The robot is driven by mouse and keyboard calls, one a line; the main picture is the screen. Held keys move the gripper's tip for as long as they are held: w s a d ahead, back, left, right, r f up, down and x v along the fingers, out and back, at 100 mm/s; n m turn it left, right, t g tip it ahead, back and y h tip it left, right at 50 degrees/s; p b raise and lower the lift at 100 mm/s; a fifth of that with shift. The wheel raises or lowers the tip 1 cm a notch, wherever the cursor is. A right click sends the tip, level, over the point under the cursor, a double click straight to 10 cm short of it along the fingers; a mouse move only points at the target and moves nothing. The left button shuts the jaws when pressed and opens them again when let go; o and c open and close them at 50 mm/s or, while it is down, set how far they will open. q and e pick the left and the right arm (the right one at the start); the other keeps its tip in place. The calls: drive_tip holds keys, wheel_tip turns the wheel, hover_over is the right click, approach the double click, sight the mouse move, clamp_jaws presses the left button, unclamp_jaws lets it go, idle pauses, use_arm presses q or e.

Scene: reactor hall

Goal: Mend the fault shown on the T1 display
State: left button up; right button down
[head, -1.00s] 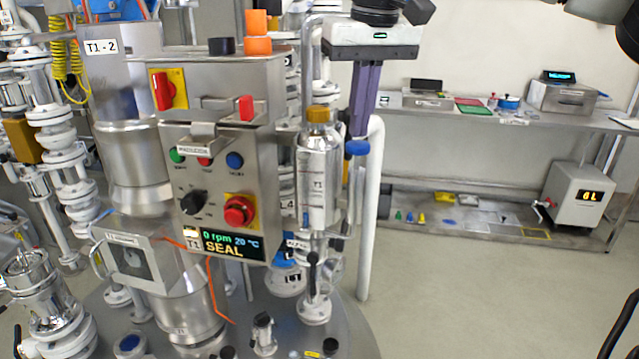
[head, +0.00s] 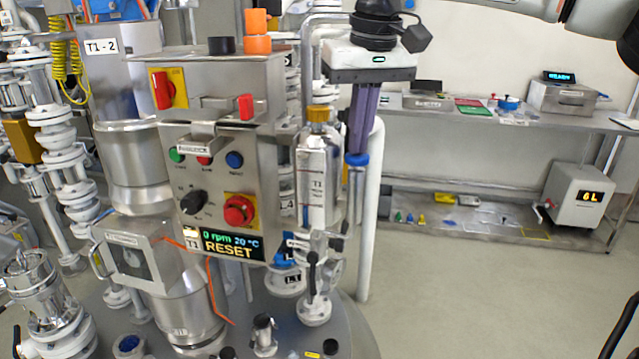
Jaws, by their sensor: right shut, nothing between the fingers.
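The T1 display (head: 231,246) on the steel control box reads "0 rpm 20 °C" and "RESET". Above it are a green button (head: 177,155), a red button (head: 205,160), a blue button (head: 234,160), a black rotary knob (head: 193,202) and a red mushroom button (head: 238,210) on yellow. A red rotary switch (head: 163,90) sits higher up. A clear bottle (head: 317,180) with an orange cap stands right of the box. My right gripper (head: 359,150) points down, shut, at a blue cap (head: 357,160) beside the bottle; contact is unclear. My left gripper is out of view.
Pipes and valves crowd the left. A round steel vessel top (head: 345,335) lies below the box. A white vertical pipe (head: 372,215) stands close right of the gripper. A steel bench (head: 435,115) with instruments is at the back right; the floor before it is clear.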

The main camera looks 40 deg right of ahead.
drive_tip(key=shift+p+v, duration=0.8)
drive_tip(key=shift+v, duration=0.1)
drive_tip(key=shift+w+r, duration=0.2)
drive_tip(key=shift+r, duration=0.4)
drive_tip(key=shift+s+b+x, duration=0.15)
drive_tip(key=shift+b+x, duration=0.05)
drive_tip(key=shift+x, duration=0.55)
drive_tip(key=shift+s+b+x, duration=0.15)
drive_tip(key=shift+x, duration=0.65)
drive_tip(key=shift+r, duration=0.1)
drive_tip(key=shift+w+v, duration=0.15)
drive_tip(key=shift+v, duration=0.55)
drive_tip(key=shift+w+v, duration=0.1)
drive_tip(key=shift+v, duration=0.55)
